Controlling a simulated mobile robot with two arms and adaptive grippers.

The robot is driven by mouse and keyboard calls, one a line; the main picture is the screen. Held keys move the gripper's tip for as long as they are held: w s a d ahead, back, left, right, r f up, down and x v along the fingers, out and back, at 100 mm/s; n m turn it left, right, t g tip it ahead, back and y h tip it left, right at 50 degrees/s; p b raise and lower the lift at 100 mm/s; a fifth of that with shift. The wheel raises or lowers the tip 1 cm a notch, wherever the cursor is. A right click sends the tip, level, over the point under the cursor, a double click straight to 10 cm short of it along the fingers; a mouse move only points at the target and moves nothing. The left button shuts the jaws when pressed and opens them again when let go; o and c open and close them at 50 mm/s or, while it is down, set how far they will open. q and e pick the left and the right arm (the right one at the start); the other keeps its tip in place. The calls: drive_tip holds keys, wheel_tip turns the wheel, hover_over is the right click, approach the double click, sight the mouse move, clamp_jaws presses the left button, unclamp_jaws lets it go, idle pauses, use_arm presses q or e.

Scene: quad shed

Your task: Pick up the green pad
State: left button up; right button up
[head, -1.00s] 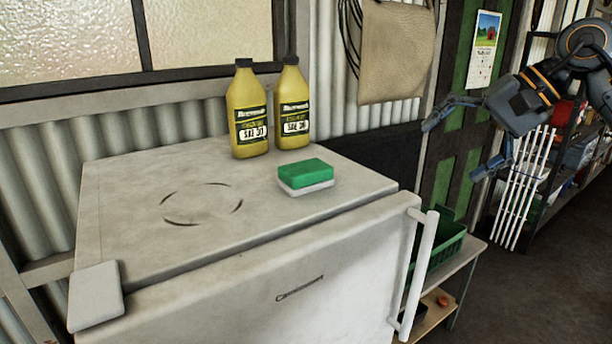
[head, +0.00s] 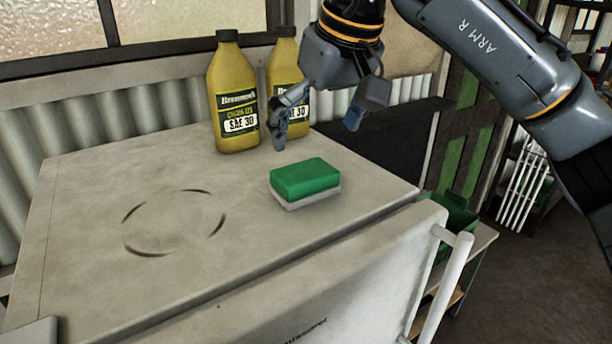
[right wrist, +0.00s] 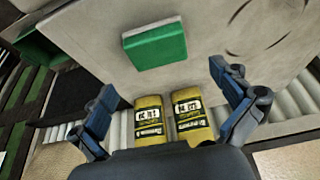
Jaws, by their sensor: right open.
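The green pad (head: 306,178) lies on a pale grey layer, like a two-tone sponge, on top of the white fridge (head: 90,200) near its front right edge. In the right wrist view the green pad (right wrist: 155,47) shows beyond the fingers, above the middle. My right gripper (head: 315,130) is open and empty, above the fridge top and a little behind and above the pad. It does not touch the pad. In the right wrist view its two fingers (right wrist: 170,100) are spread wide. My left gripper is not in view.
Two yellow oil bottles, a left one (head: 233,95) and a right one (head: 285,70), stand at the back of the fridge top, close to my right gripper. The fridge handle (head: 447,285) sticks out at the front right. The fridge top left of the pad is clear.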

sight(305, 171)
drive_tip(key=x, duration=0.3)
drive_tip(key=shift+w, duration=0.15)
drive_tip(key=p+x, duration=0.2)
drive_tip(key=x, duration=0.1)
drive_tip(key=shift+w+f, duration=0.15)
drive_tip(key=shift+w, duration=0.1)
drive_tip(key=shift+p+x, duration=0.4)
drive_tip(key=shift+x, duration=1.15)
drive_tip(key=shift+d, duration=0.1)
drive_tip(key=shift+s, duration=0.15)
drive_tip(key=c, duration=0.9)
drive_tip(key=shift+c, duration=0.2)
drive_tip(key=shift+r+b, duration=0.55)
drive_tip(key=shift+r, duration=0.1)
drive_tip(key=shift+r+b, duration=0.5)
drive_tip(key=shift+r, duration=0.25)
use_arm(q)
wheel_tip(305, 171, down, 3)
drive_tip(key=b, duration=0.4)
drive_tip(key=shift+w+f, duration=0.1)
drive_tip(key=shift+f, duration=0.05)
use_arm(e)
drive_tip(key=s+a+r, duration=0.2)
drive_tip(key=s+r, duration=0.8)
drive_tip(key=s, duration=0.3)
drive_tip(key=shift+s+r, duration=0.2)
drive_tip(key=shift+s, duration=0.2)
